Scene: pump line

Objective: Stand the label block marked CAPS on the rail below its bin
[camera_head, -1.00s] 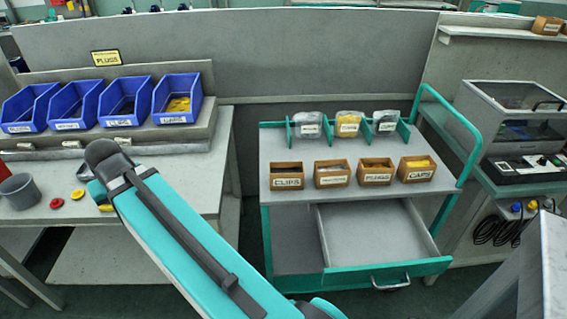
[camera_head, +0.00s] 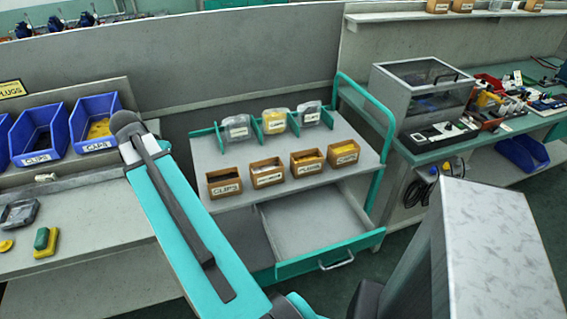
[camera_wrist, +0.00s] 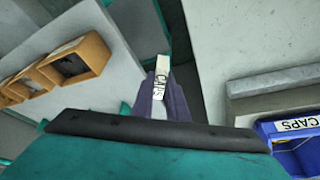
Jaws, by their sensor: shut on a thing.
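In the wrist view my gripper (camera_wrist: 158,92) is shut on a small white label block (camera_wrist: 160,77) marked CAPS. The block stands out from the fingers, clear of any surface I can see. In the head view my arm hides the gripper and block. The blue bin (camera_head: 97,127) labelled CAPS, with yellow parts in it, stands at the left bench; it also shows in the wrist view (camera_wrist: 266,128), at the right. Beside it is a blue bin (camera_head: 38,137) labelled CLIPS. The grey rail below the bins is partly hidden behind my arm. A pale block (camera_head: 45,177) sits below the CLIPS bin.
A trolley (camera_head: 225,207) with several wooden boxes, one also marked CAPS (camera_head: 343,155), stands in the middle, its drawer (camera_head: 320,232) open. A dark tray (camera_head: 18,213) and a green-yellow item (camera_head: 45,240) lie on the left bench. A grey machine (camera_head: 425,95) stands right.

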